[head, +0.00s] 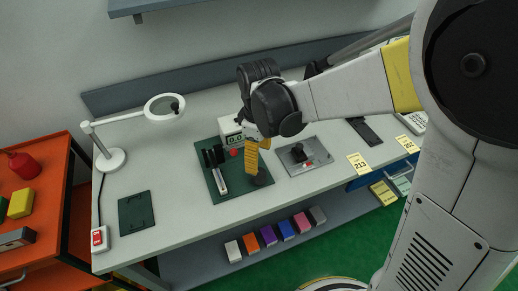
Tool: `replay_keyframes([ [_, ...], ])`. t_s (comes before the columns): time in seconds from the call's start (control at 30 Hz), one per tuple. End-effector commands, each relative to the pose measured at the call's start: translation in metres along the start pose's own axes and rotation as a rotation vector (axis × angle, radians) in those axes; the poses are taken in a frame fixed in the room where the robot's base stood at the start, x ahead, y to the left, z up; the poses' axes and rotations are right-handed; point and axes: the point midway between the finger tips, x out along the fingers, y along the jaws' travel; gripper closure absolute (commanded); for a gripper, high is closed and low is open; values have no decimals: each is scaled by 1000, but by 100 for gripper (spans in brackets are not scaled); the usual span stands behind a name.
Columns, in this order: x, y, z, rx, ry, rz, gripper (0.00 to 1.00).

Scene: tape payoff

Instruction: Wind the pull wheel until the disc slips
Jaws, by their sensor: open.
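A dark green board (225,191) lies on the grey workbench with the tape payoff parts on it. Dark upright discs or plates (211,158) stand at its left, beside a pale strip. A small dark round piece (263,179) at its right end looks like the pull wheel, but I cannot be sure. A white box with a digital readout of about 0.0 (235,137) stands behind, near a red knob (236,152). My gripper (251,170), with yellow fingers, is open and points down over the board, close to the dark round piece. Its wrist hides part of the board; contact cannot be told.
A grey plate with a black joystick-like part (299,152) lies to the right. A magnifier lamp (165,107) and a dark green plate (135,213) are at left. Several coloured boxes (268,236) sit on the lower shelf. An orange cart (35,190) stands left.

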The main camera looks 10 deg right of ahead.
Motion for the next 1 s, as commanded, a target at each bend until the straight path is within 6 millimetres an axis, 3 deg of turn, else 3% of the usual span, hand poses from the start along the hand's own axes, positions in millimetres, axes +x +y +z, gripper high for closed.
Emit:
replay_keyframes([
  [0.2, 49, 1, 0, 2, 1, 1, 34],
  [0.4, 78, 1, 0, 3, 1, 1, 34],
  [0.83, 88, 1, 0, 3, 2, 2, 34],
  [1.0, 88, 1, 0, 4, 2, 2, 85],
])
